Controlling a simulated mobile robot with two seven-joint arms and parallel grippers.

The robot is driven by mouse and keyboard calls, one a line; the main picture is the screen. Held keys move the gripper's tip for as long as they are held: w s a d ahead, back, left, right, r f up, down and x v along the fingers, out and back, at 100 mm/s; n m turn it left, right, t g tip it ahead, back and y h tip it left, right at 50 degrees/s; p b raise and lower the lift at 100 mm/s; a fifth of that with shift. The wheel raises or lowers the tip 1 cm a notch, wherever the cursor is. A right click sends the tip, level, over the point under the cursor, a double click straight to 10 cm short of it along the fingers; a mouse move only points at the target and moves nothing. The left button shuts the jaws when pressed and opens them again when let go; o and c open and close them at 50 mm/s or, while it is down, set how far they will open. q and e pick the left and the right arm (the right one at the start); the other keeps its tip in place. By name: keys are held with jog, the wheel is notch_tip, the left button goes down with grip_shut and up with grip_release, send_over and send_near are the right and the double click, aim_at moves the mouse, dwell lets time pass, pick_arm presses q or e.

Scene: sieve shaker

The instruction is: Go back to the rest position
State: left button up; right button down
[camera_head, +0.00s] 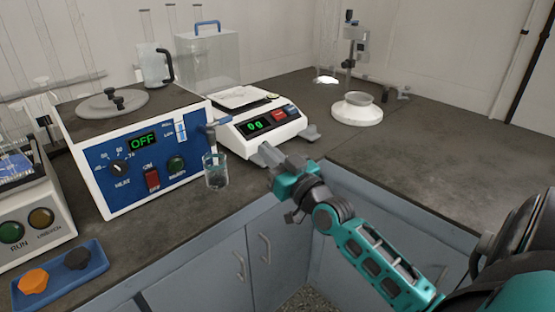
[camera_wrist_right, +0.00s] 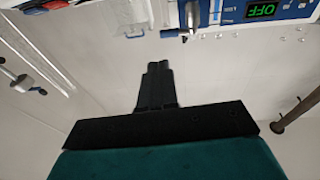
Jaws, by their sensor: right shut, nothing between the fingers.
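My right gripper (camera_head: 268,156) reaches in from the right in the head view, just in front of the balance and over the front edge of the counter. Its fingers are together, with nothing between them. In the right wrist view, the closed dark fingers (camera_wrist_right: 157,72) point away from the camera into empty space. My left gripper is in neither view.
The balance (camera_head: 258,125) reads 0 g. A blue-fronted device (camera_head: 125,175) showing OFF stands left of it, with a small glass beaker (camera_head: 215,172) in front. A blue tray (camera_head: 62,278) holds orange and dark pieces. A white-based stand (camera_head: 357,110) is behind. The right counter (camera_head: 450,150) is clear.

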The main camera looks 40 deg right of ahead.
jog(key=shift+s+d+f, duration=0.1)
jog(key=shift+s+f, duration=0.05)
jog(key=shift+s, duration=0.4)
jog(key=shift+s+d+f, duration=0.1)
jog(key=shift+s, duration=0.4)
jog(key=shift+a, duration=0.1)
pick_arm(q)
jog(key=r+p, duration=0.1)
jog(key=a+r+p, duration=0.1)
jog(key=p, duration=0.1)
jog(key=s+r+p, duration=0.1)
jog(key=p, duration=0.1)
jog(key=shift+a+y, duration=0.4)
pick_arm(e)
jog(key=s+a+f+n+g+y, duration=0.1)
jog(key=s+a+f+g, duration=0.3)
jog(key=s+a+f, duration=0.4)
jog(key=s+a+f+n+g+y, duration=0.1)
jog(key=s+a+f+g, duration=0.4)
jog(key=f, duration=0.8)
jog(key=s+a, duration=0.3)
jog(key=a, duration=0.2)
jog(key=shift+s+n, duration=0.3)
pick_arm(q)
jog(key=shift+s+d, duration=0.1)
pick_arm(e)
jog(key=shift+r, duration=0.1)
